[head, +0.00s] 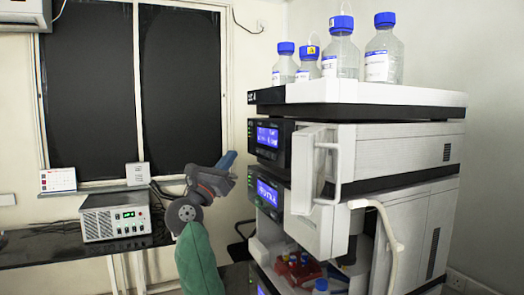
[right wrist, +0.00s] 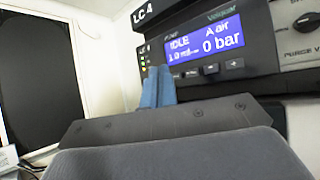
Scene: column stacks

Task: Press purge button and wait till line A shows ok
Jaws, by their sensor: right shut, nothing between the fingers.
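The pump module's blue display (right wrist: 203,42) reads "IDLE", "A air" and "0 bar" in the right wrist view. Small dark buttons (right wrist: 235,64) sit in a row under it; their labels are too small to read, so I cannot tell which is purge. In the head view the upper display (head: 268,137) is lit on the stack's front. My right gripper (head: 228,160) is left of the stack, its blue fingers shut and empty. In the right wrist view the fingertips (right wrist: 158,86) are below and left of the display, apparently short of the panel. My left gripper is out of view.
A knob (right wrist: 307,21) marked "PURGE V" is right of the display. A second lit display (head: 268,193) is lower on the stack. Blue-capped bottles (head: 341,50) stand on top. A white handle (head: 328,170) juts out. A grey box (head: 115,216) sits on the left bench.

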